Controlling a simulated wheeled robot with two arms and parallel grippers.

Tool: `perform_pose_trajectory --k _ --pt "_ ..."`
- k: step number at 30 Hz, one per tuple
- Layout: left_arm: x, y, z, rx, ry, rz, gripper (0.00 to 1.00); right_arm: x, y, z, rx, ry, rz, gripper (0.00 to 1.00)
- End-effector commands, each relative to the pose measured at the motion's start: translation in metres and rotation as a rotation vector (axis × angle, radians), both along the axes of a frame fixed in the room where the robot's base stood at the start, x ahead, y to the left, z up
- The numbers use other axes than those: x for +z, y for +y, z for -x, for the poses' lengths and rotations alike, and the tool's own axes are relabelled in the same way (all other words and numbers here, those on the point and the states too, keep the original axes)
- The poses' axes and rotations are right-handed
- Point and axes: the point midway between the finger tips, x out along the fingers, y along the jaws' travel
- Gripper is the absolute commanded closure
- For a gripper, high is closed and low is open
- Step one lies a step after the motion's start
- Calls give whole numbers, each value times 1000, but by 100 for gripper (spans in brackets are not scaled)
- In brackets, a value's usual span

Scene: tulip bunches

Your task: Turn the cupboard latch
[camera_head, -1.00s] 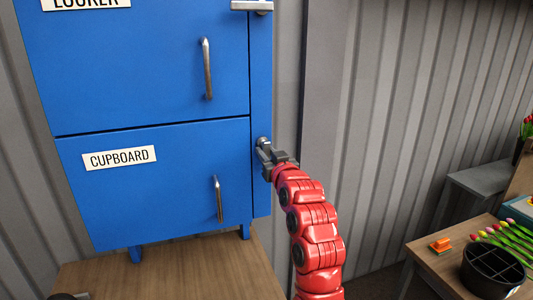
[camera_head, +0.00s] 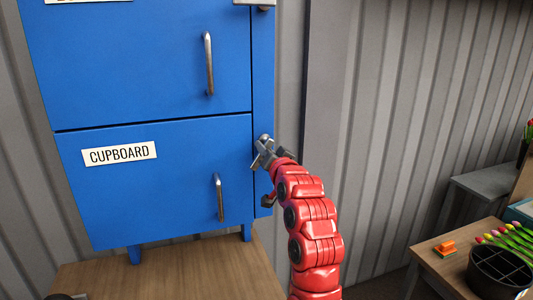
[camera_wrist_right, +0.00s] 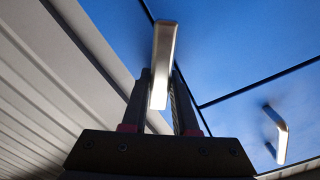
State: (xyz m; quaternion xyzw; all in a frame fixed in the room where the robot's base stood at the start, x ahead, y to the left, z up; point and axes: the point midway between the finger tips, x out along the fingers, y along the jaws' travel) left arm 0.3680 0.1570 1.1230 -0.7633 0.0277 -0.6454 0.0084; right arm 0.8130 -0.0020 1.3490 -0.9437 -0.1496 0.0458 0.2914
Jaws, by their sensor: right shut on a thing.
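The blue cupboard door (camera_head: 178,185) with its "CUPBOARD" label is shut in the head view. The metal cupboard latch (camera_head: 265,138) sits on the frame at the door's right edge. My right gripper (camera_head: 264,153), on the red arm, is at the latch and shut on it, covering much of it. In the right wrist view the pale metal latch bar (camera_wrist_right: 164,50) stands between the two dark fingers (camera_wrist_right: 160,88). The latch's exact angle is hard to tell behind the gripper.
The cupboard's handle (camera_head: 219,198) is left of the gripper. The door above has its own handle (camera_head: 208,64) and part of another latch (camera_head: 250,2). A wooden table (camera_head: 165,275) stands below. At right, a side table holds a black divided container (camera_head: 497,268) and tulips.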

Motion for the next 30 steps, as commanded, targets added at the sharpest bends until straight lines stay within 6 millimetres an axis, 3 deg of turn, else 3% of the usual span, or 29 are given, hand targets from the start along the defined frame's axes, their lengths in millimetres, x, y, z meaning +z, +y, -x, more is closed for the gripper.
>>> perform_pose_trajectory --k 11,30 --pt "14 0 0 0 0 0 100 8 3 1 -1 108 -338 100" --pt "59 0 0 0 0 0 100 16 6 2 -1 269 -828 100"
